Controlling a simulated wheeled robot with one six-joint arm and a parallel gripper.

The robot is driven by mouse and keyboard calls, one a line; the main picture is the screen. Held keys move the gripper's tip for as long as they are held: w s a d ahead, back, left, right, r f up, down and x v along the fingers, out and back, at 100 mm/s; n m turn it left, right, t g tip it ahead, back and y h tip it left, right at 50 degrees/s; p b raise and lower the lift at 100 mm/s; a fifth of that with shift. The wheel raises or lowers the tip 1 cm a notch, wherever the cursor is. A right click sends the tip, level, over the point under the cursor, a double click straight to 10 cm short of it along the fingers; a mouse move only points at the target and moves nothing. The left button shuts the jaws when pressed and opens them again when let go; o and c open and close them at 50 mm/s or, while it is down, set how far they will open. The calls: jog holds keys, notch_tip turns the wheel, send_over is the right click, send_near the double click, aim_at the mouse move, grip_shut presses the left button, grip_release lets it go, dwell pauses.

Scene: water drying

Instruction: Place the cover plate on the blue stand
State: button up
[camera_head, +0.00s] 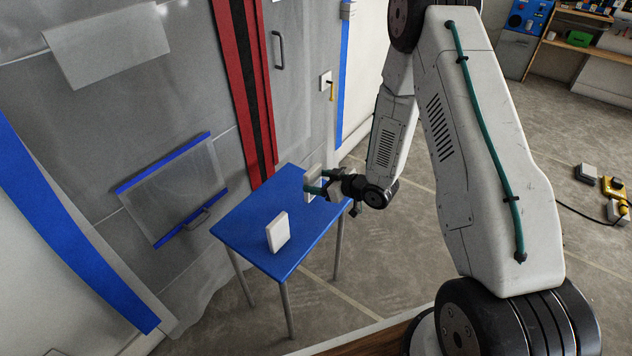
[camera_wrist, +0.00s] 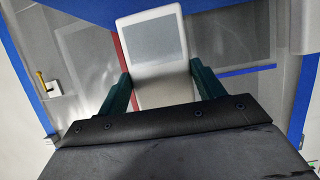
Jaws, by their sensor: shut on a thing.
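The blue stand (camera_head: 250,217) is a small table with a bright blue top and grey metal legs, in the middle of the head view. My gripper (camera_head: 318,184) is over its far right part, with its dark green fingers shut on a white cover plate (camera_head: 311,177). In the wrist view the cover plate (camera_wrist: 152,60) is upright between the fingers (camera_wrist: 158,92), with a white frame and a grey inner face. I cannot tell whether its lower edge touches the stand. A second white plate-like block (camera_head: 278,232) stands upright on the blue top, nearer the front.
A grey wall with a blue-edged clear panel (camera_head: 175,190) and red-black strips (camera_head: 243,80) rises behind the stand. A wall box with a yellow handle (camera_head: 328,84) is at its right. The top's left part is bare. Yellow and grey items (camera_head: 606,190) lie on the floor at right.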

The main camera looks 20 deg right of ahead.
aim_at(317, 185)
jog(key=shift+w+d, duration=0.15)
jog(key=shift+w, duration=0.05)
jog(key=f, duration=0.1)
jog(key=w+f, duration=0.1)
jog(key=f, duration=0.1)
jog(key=shift+d+f, duration=0.15)
jog(key=shift+f, duration=0.15)
jog(key=shift+f, duration=0.15)
jog(key=o, duration=1)
jog(key=shift+c, duration=0.2)
